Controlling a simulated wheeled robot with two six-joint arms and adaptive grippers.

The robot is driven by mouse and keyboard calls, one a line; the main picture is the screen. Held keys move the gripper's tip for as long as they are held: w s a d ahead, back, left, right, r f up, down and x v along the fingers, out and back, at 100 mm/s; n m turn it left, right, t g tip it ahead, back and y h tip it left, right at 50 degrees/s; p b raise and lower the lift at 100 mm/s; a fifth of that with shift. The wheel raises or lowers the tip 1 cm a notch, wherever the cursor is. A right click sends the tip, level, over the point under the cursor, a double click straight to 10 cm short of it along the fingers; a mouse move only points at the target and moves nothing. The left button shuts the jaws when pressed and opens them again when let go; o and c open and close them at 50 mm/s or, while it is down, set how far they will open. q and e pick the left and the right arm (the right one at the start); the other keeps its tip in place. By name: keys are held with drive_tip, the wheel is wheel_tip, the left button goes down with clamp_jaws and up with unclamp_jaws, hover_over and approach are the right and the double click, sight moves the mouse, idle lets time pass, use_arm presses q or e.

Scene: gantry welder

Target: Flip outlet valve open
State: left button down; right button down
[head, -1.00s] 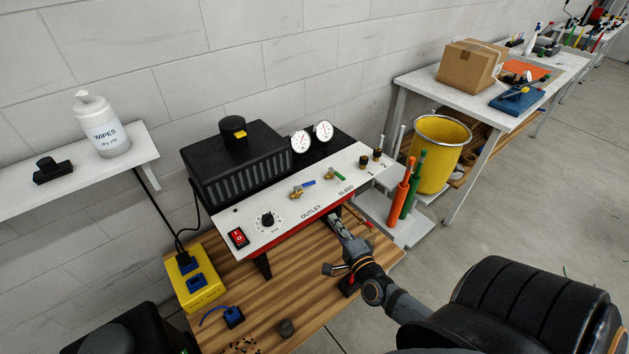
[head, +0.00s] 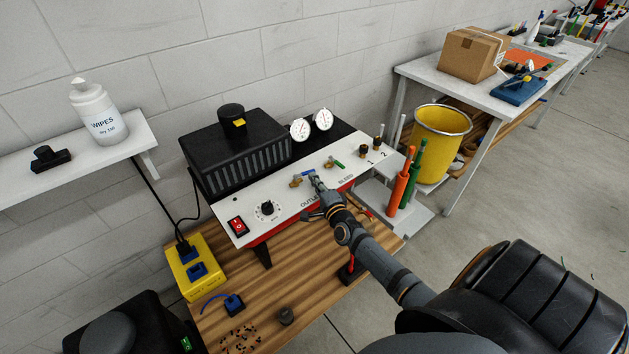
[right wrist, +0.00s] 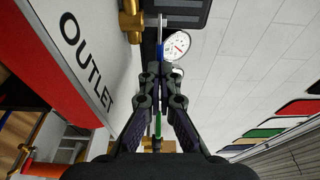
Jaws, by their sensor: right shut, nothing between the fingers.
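The outlet valve (head: 296,183) is a brass fitting with a blue lever (head: 308,172), above the OUTLET label on the white panel (head: 281,207). The lever points to the right, along the panel. In the right wrist view the brass body (right wrist: 131,22) is at the top, and the blue lever (right wrist: 160,48) lies just beyond my fingertips. My right gripper (head: 315,178) is shut and empty, its tips close beside the lever's end; I cannot tell whether they touch. It also shows in the right wrist view (right wrist: 158,70). My left gripper is not in view.
The bleed valve with a green lever (head: 336,164) is just right of my gripper. Two gauges (head: 300,130) stand behind the panel. A dial (head: 267,208) and red switch (head: 237,226) are to the left. Orange and green rods (head: 400,190) stand at the right end.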

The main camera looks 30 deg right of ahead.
drive_tip(key=shift+w, duration=0.1)
drive_tip(key=shift+w, duration=0.1)
drive_tip(key=shift+w+d+b, duration=0.4)
drive_tip(key=shift+w+b, duration=0.25)
drive_tip(key=shift+w, duration=0.15)
drive_tip(key=shift+r, duration=0.4)
